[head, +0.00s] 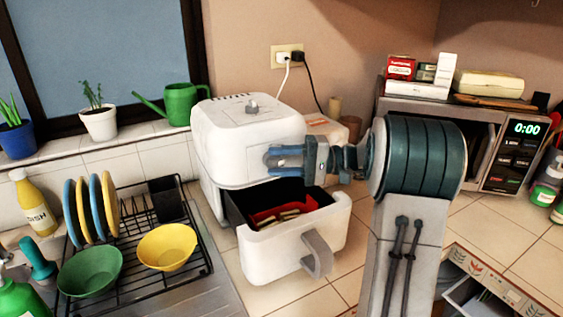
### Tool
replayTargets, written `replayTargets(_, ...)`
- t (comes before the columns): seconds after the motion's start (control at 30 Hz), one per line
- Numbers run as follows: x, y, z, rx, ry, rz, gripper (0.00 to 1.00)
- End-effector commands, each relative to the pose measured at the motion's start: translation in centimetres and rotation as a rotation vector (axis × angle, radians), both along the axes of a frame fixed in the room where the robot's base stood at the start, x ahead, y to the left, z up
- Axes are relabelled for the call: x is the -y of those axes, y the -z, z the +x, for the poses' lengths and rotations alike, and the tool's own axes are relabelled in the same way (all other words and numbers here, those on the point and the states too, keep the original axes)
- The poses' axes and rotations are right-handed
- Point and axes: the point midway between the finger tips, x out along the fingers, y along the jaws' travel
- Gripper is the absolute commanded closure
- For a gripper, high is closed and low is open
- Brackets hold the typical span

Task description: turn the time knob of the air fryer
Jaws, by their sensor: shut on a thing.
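The white air fryer (225,130) stands on the tiled counter. Its drawer (262,262) is pulled out, with a grey handle (318,255) and a red lining holding food pieces. My gripper (272,160) is level with the air fryer's front face, above the open drawer. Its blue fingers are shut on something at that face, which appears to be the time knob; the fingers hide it. A small grey knob (252,107) on top of the air fryer is in plain view and apart from my gripper.
A dish rack (140,262) with plates and bowls stands left of the drawer. A microwave (515,150) with boxes on top stands at the right. A green watering can (181,104) and potted plants line the window ledge. Some counter (490,222) is clear at the right.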

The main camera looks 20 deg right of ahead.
Motion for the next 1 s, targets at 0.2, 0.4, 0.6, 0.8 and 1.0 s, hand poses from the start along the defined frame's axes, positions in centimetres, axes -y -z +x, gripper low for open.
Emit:
replayTargets(0.2,0.0,0.0,0.0,0.0,0.0,0.003,0.85)
replayTargets(0.4,0.0,0.0,0.0,-0.001,-0.001,0.002,0.51)
replayTargets(0.6,0.0,0.0,0.0,-0.001,-0.001,0.002,0.41)
replayTargets(0.8,0.4,0.0,-0.1,-0.001,0.0,0.002,0.41)
replayTargets(1.0,3.5,0.3,-0.6,-0.001,0.004,0.001,0.41)
